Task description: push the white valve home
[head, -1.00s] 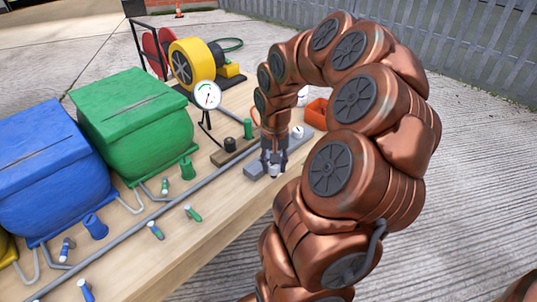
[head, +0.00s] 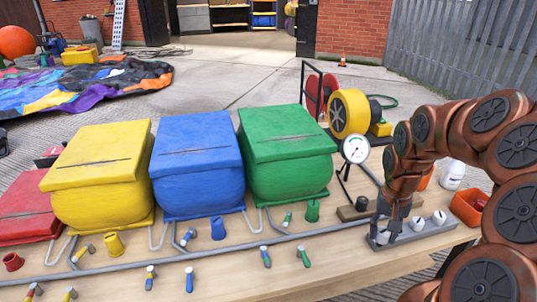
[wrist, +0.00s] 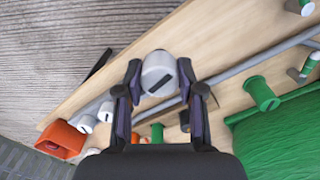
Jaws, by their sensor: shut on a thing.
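A white valve (wrist: 158,73), a short round cap with a dark slot across its face, sits between the two fingers of my gripper (wrist: 161,92) in the wrist view. The fingers are shut on its sides. In the head view my gripper (head: 386,222) points down at the left end of a grey block (head: 408,239) on the table, and the held valve (head: 383,237) shows low between the fingers. Two other white valves (head: 417,223) (head: 439,217) stand on the same block to the right. How deep the held valve sits in the block is hidden.
A gauge (head: 356,149) on a stand and a brown board (head: 352,213) with a dark knob are close left of my gripper. An orange bin (head: 467,208) and white bottle (head: 453,174) are to the right. Yellow, blue and green (head: 288,155) inflatable boxes line the table's back.

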